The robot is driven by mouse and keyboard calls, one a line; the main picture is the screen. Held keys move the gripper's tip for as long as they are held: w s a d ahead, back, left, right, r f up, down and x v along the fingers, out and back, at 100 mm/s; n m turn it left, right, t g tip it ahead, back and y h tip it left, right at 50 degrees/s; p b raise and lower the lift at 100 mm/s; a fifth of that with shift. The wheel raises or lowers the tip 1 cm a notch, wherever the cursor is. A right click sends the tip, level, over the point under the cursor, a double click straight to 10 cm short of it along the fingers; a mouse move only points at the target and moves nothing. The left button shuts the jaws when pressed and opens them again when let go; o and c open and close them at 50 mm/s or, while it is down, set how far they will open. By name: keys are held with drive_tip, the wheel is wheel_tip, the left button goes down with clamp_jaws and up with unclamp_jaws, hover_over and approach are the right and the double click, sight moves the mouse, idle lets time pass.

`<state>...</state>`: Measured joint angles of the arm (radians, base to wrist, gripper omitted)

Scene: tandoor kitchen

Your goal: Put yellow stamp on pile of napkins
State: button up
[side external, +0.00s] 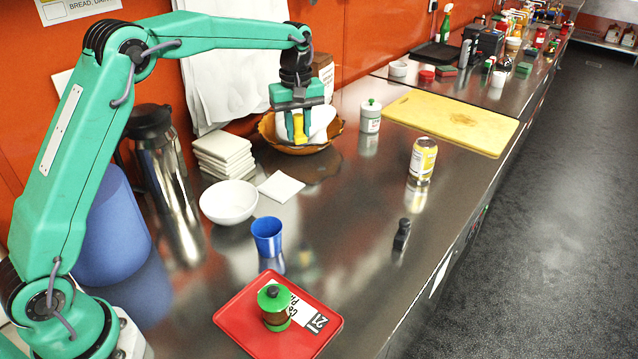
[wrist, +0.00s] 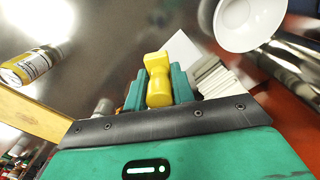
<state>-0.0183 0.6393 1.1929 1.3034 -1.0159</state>
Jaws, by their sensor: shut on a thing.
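The yellow stamp (side external: 299,128) is held in my gripper (side external: 297,122), which is shut on it. In the side view it hangs in the air in front of the orange-brown bowl. The wrist view shows the stamp (wrist: 158,78) between the green fingers (wrist: 159,88). The pile of napkins (side external: 222,153) is a white stack near the wall, to the left of my gripper in the side view. Part of the pile (wrist: 212,77) shows right of the fingers in the wrist view. A single white napkin (side external: 281,187) lies flat in front of the pile.
An orange-brown bowl (side external: 330,137) with a white bowl in it stands behind my gripper. A white bowl (side external: 229,203), a blue cup (side external: 267,237) and a steel flask (side external: 165,170) stand near the pile. A white bottle (side external: 370,117) stands to the right. The middle counter is mostly clear.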

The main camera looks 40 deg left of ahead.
drive_tip(key=s+a+r+n, duration=0.2)
drive_tip(key=a+n, duration=0.1)
drive_tip(key=a, duration=0.3)
drive_tip(key=s+a+r+n, duration=0.1)
drive_tip(key=s+a+n, duration=0.2)
drive_tip(key=a, duration=0.3)
hover_over(228, 144)
wheel_tip(228, 144, down, 7)
drive_tip(key=shift+r, duration=0.1)
drive_tip(key=shift+f, duration=2.05)
drive_tip(key=shift+f, duration=0.15)
drive_tip(key=o, duration=1)
wheel_tip(228, 144, up, 12)
drive_tip(key=shift+s+d+r, duration=0.1)
drive_tip(key=shift+r, duration=0.1)
